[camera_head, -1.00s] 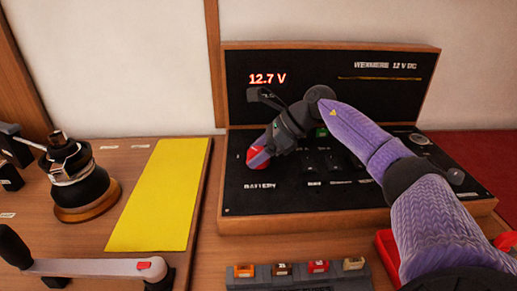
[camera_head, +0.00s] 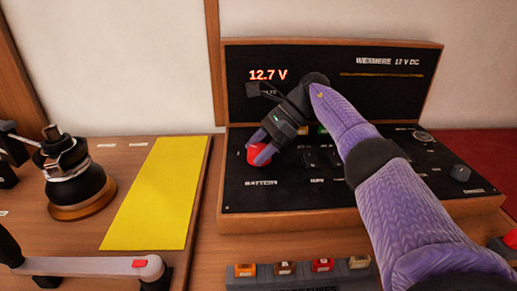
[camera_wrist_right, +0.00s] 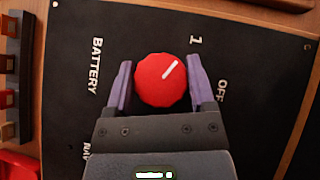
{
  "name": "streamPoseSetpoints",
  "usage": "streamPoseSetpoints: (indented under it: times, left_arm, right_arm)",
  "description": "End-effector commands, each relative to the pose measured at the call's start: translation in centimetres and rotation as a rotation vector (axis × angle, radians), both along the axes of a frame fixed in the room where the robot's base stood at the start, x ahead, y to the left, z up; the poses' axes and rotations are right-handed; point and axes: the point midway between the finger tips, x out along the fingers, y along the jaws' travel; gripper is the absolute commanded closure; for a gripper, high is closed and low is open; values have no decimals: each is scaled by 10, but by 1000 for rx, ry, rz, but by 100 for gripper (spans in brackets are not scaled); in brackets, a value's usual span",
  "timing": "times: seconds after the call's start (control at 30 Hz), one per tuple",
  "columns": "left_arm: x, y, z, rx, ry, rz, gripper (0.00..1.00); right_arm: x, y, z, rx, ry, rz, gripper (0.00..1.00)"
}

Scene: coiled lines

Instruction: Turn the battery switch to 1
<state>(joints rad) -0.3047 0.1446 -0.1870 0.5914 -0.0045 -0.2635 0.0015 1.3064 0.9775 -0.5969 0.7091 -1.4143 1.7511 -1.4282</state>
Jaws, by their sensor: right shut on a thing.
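The battery switch is a red round knob (camera_head: 258,153) at the left of the black panel, above the BATTERY label. In the right wrist view the red knob (camera_wrist_right: 162,80) has a white pointer line aimed toward the "1" mark (camera_wrist_right: 195,41); the "OFF" mark (camera_wrist_right: 222,90) lies to its right. My right gripper (camera_head: 262,150) is shut on the knob, with one purple finger on each side; its fingers also show in the right wrist view (camera_wrist_right: 160,84). My left gripper is not in view.
The panel (camera_head: 300,195) stands in a wooden frame and its display reads 12.7 V. Several small switches and another knob (camera_head: 460,173) sit to the right. A fuse row (camera_head: 300,270) lies in front. A winch (camera_head: 75,175) and yellow mat (camera_head: 160,195) are at left.

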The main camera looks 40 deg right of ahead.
Motion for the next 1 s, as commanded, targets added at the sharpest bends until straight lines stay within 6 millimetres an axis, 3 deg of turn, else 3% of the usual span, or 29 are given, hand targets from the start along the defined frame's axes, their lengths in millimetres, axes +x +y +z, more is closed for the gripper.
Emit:
streamPoseSetpoints:
  times: [0.17, 0.2, 0.33, 0.6, 0.9, 1.0]
  left_arm:
    - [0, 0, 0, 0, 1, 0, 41]
    - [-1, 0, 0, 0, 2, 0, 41]
    - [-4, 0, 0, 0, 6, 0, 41]
    - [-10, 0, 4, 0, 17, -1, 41]
    - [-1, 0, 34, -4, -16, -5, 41]
    - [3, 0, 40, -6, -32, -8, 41]
  right_arm:
    - [0, 0, -1, -1, 2, 0, 89]
    - [0, 0, -1, -1, 2, 0, 26]
    - [0, 0, 0, -2, 1, -1, 0]
    - [0, 0, 6, 0, -1, -1, 0]
    - [0, 0, 83, 1, -5, -1, 0]
    - [0, 0, 97, 0, -2, -1, 0]
